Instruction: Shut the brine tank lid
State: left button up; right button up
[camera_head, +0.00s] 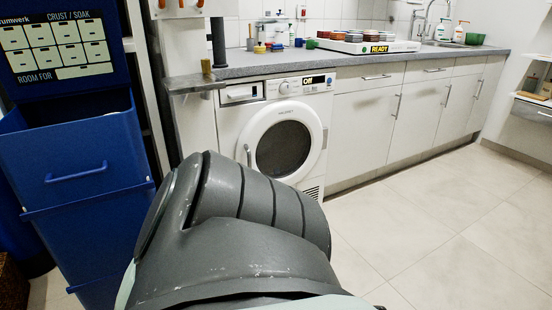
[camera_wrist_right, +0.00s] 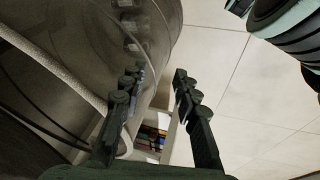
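My right gripper (camera_wrist_right: 158,78) shows in the right wrist view. Its two dark fingers are apart, with nothing seen between them. A large, rounded grey-brown vessel (camera_wrist_right: 85,30) with a pale curved rim (camera_wrist_right: 55,72) fills the left of that view, beside and behind the left finger. It may be the brine tank, but I cannot tell whether the rim belongs to its lid, or whether the finger touches it. No brine tank or lid can be made out in the head view. My left gripper is not in view.
A grey ribbed arm link of mine blocks the head view's lower middle. Behind it stand a washing machine (camera_head: 275,138), white cabinets (camera_head: 420,110) and a counter (camera_head: 240,68) with a white tray (camera_head: 345,46). A blue cabinet (camera_head: 75,150) is at left. Tiled floor (camera_head: 440,220) at right is clear.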

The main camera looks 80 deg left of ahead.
aim_at(47, 47)
jog(key=u, duration=1.85)
